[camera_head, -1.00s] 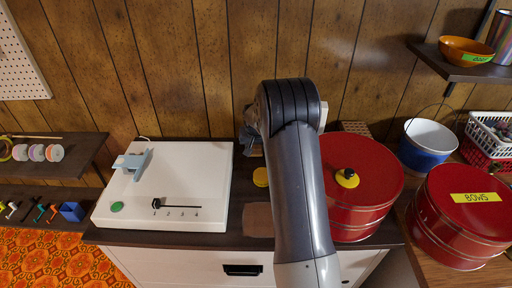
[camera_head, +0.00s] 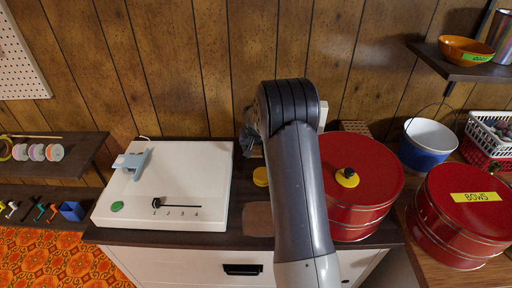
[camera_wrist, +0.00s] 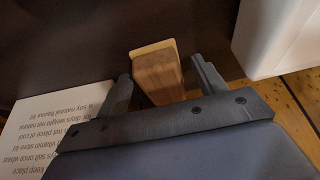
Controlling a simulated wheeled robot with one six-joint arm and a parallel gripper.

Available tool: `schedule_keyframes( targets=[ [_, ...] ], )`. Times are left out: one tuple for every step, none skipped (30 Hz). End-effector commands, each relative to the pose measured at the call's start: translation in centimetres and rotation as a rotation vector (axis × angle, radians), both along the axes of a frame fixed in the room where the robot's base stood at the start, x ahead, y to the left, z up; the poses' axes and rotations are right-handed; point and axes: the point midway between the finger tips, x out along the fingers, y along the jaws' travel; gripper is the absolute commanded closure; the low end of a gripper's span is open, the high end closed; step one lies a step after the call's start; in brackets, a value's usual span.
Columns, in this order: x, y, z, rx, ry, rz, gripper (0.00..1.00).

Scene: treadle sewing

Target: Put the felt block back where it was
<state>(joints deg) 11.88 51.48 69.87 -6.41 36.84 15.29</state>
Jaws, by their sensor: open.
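A wooden block with a pale tan layer along one end (camera_wrist: 160,75) stands on the dark top in the wrist view. It looks like the felt block, though I cannot be sure the pale layer is felt. My gripper (camera_wrist: 162,70) is open, with one finger on each side of the block. In the head view my arm hides the block, and only a dark part of my gripper (camera_head: 249,141) shows left of the arm.
A white card with print (camera_wrist: 45,130) lies beside the left finger. The white machine (camera_head: 190,180) with a lever and slider stands left of my arm. A red tin (camera_head: 365,175) stands close on its right. A brown patch (camera_head: 258,220) and yellow disc (camera_head: 261,176) lie between.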

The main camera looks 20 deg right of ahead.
Motion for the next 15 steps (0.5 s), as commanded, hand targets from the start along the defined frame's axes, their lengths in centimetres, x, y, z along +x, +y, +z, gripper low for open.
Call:
schedule_keyframes(
  targets=[
    [-0.1,0.0,0.5,-0.001,-0.002,0.0,0.34],
    [-0.2,0.1,0.8,0.0,-0.003,0.0,0.34],
    [-0.3,0.2,1.3,-0.001,-0.004,0.0,0.34],
    [-0.5,0.2,1.8,-0.001,-0.004,0.0,0.34],
    [-0.7,0.3,2.2,-0.001,-0.004,0.0,0.34],
    [-1.0,0.4,2.9,-0.001,-0.004,0.0,0.34],
    [-1.2,0.5,3.5,-0.001,-0.005,0.0,0.34],
    [-1.4,0.6,4.1,-0.001,-0.005,0.0,0.34],
    [-1.7,0.7,4.9,-0.001,-0.005,0.0,0.34],
    [-1.9,0.8,5.5,-0.001,-0.005,0.0,0.34],
    [-2.2,0.9,6.0,-0.001,-0.004,0.0,0.34],
    [-2.5,1.0,6.9,-0.001,-0.004,0.0,0.34],
    [-2.6,1.1,7.4,-0.001,-0.005,0.0,0.34],
    [-2.9,1.2,7.9,-0.001,-0.004,0.0,0.34],
    [-3.1,1.3,8.5,-0.001,-0.004,0.0,0.34]
  ],
)
